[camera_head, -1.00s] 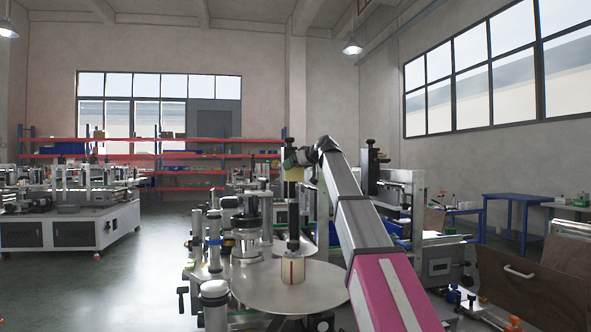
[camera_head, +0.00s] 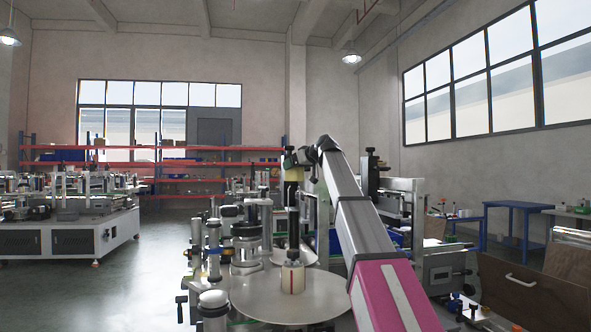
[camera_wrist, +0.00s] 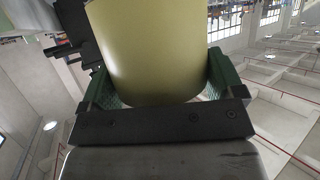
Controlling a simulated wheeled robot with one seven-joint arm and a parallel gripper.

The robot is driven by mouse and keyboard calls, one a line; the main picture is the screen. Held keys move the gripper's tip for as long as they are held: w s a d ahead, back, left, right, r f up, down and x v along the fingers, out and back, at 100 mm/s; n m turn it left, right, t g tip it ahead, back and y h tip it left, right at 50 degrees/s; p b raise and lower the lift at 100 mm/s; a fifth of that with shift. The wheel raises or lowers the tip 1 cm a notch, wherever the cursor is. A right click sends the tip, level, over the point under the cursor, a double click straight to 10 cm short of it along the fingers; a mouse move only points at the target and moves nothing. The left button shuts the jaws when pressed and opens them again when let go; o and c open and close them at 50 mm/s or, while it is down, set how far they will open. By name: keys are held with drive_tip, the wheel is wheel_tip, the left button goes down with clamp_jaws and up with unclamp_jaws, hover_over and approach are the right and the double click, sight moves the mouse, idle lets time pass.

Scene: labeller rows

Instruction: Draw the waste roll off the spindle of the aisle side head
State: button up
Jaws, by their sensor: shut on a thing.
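A pale yellow roll (camera_wrist: 150,45) fills the upper middle of the wrist view. My gripper (camera_wrist: 163,82) is shut on it, with one green finger pad on each side. In the head view the roll (camera_head: 293,174) shows small, up at the far end of my arm, with my gripper (camera_head: 296,157) at its top. Its far side is hidden, and I cannot tell whether any of a spindle is still inside it. A black upright post (camera_head: 293,225) stands below it in the picture, with a cream core (camera_head: 292,277) around its foot on a round plate (camera_head: 260,297).
Labeller columns and rollers (camera_head: 213,250) stand close left of the plate. More machine parts (camera_head: 445,265) and a brown panel with a handle (camera_head: 515,282) lie right of my arm. Another machine (camera_head: 65,235) stands far left, with open floor (camera_head: 155,270) between.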

drive_tip(key=shift+r, duration=2.35)
